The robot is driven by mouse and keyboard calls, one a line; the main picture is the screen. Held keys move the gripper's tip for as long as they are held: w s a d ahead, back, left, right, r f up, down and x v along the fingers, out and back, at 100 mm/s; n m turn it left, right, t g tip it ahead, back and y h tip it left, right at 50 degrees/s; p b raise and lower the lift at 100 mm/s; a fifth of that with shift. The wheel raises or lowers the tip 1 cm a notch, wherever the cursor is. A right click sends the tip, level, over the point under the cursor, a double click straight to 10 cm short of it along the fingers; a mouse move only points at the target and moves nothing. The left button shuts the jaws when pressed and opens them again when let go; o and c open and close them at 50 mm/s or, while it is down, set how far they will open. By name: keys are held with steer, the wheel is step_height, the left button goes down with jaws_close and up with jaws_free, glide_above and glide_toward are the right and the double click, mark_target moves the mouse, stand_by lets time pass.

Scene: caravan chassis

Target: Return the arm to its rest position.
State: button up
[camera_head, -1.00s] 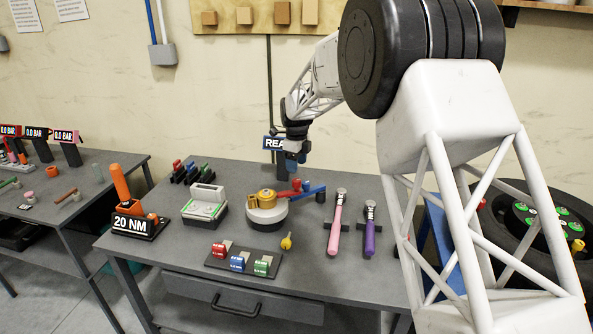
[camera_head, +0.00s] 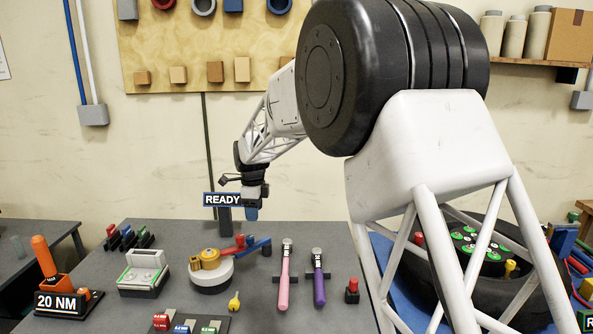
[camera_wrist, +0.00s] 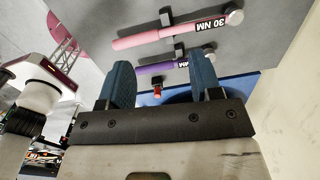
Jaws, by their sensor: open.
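My gripper (camera_head: 251,213) hangs in the air above the back of the workbench (camera_head: 130,308), just right of the READY sign (camera_head: 222,199). My arm reaches from the right foreground toward the back wall and bends down at the wrist. In the wrist view my gripper's two blue fingers (camera_wrist: 160,78) stand wide apart with nothing between them. The fingers are clear of the tools on the bench.
A pink torque wrench (camera_head: 284,280) and a purple one (camera_head: 318,280) lie on holders. Left are a round white fixture (camera_head: 211,277), a grey-green device (camera_head: 143,273) and an orange-handled tool at the 20 NM stand (camera_head: 62,303). A wheel (camera_head: 530,290) stands right.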

steer(key=s+d+r+n+t, duration=0.1)
steer(key=s+d+r+n, duration=0.4)
steer(key=s+d, duration=0.65)
steer(key=s+d+r+n, duration=0.4)
steer(key=s+d+r, duration=0.2)
steer(key=s+d, duration=0.5)
steer(key=s+d+f+n, duration=0.2)
steer(key=s+d+n, duration=0.1)
steer(key=s, duration=0.7)
steer(key=s+d+f+n, duration=0.2)
steer(key=s+d+n, duration=0.1)
steer(key=s, duration=0.6)
steer(key=s+d+f+n+t, duration=0.1)
steer(key=s+d+f+n, duration=0.1)
steer(key=s, duration=0.8)
steer(key=shift+s+d+n, duration=0.3)
steer(key=shift+d+n, duration=0.5)
steer(key=shift+d, duration=0.3)
steer(key=shift+w, duration=0.1)
